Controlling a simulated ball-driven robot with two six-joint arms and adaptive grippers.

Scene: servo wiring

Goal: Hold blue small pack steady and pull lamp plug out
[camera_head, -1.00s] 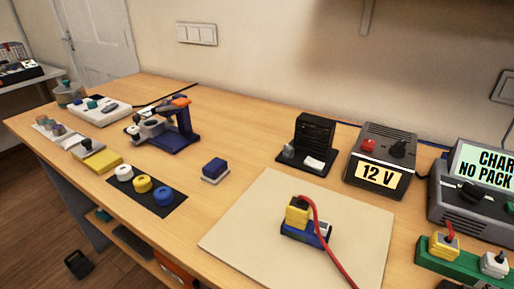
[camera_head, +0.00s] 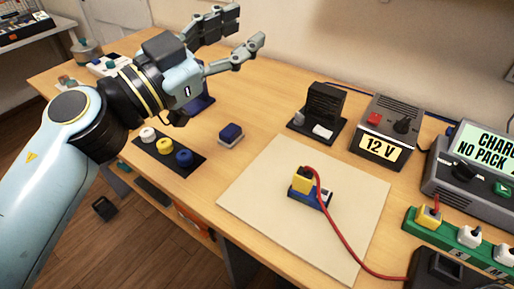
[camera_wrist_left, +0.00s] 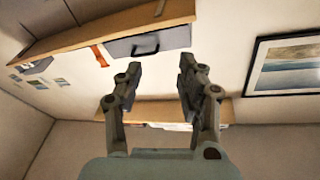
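The blue small pack (camera_head: 317,198) lies on a pale mat (camera_head: 262,186). A yellow plug (camera_head: 302,182) sits at its left end. A red cable (camera_head: 338,229) runs from the plug to a dark box (camera_head: 445,274) at the lower right, cut by the frame edge. My left gripper (camera_head: 249,28) is open and empty, raised over the back left of the bench, well away from the pack. In the left wrist view it also shows open (camera_wrist_left: 159,76), with nothing between the fingers. My right gripper is not in view.
A 12 V box (camera_head: 384,145), a black stand (camera_head: 320,110) and a charger (camera_head: 480,170) stand at the back right. A green strip (camera_head: 455,240) with several plugs is at the right. A small blue block (camera_head: 231,133) and a dark pad with knobs (camera_head: 160,162) lie left of the mat.

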